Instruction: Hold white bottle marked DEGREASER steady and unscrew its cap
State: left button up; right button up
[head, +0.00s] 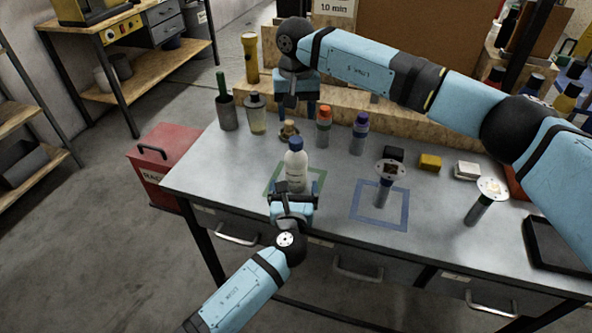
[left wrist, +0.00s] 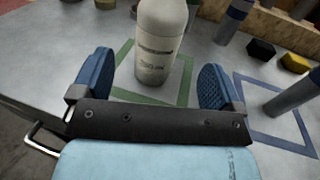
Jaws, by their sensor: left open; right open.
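The white bottle (head: 296,172) with a dark blue cap (head: 296,144) stands upright inside the green square outline (head: 271,189) on the grey table. Its label is too small to read surely. My left gripper (head: 293,194) is open at the bottle's near side, low down. In the left wrist view the bottle (left wrist: 160,45) stands ahead of and between the two blue finger pads, with visible room at each side. My right gripper (head: 292,104) is open above the back of the table, behind the bottle; its fingers point down and are partly hidden.
A blue square outline (head: 357,220) lies to the right, with a round-topped cylinder (head: 384,190) at it. Orange-capped (head: 323,127) and purple-capped (head: 359,135) bottles stand behind. A yellow block (head: 430,162) and a black tray (head: 558,247) are to the right. A red box (head: 160,165) stands left of the table.

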aim_at(296, 164)
pick_arm(q)
jog(key=w, duration=0.9)
jog(key=shift+d, duration=0.25)
jog(key=shift+c, duration=0.3)
